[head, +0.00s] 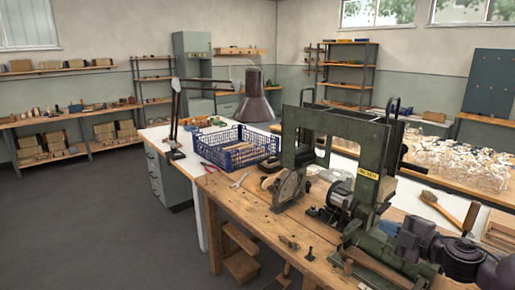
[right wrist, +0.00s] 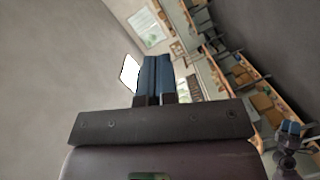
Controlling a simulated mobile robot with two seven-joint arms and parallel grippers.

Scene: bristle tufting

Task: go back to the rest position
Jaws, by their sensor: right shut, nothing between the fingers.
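My right arm reaches in at the lower right of the head view. My right gripper (head: 387,228) is beside the green motor end of the tufting machine (head: 340,128); whether they touch is unclear. In the right wrist view its blue fingers (right wrist: 153,78) lie together, shut with nothing between them, against wall and shelves. What looks like my left gripper (right wrist: 290,130) is small at the right edge of that view; its jaw state is unclear. No left gripper shows in the head view.
A blue crate (head: 237,148) stands behind. Many clear glasses (head: 460,160) fill the right-hand table. Open grey floor (head: 90,220) lies at left.

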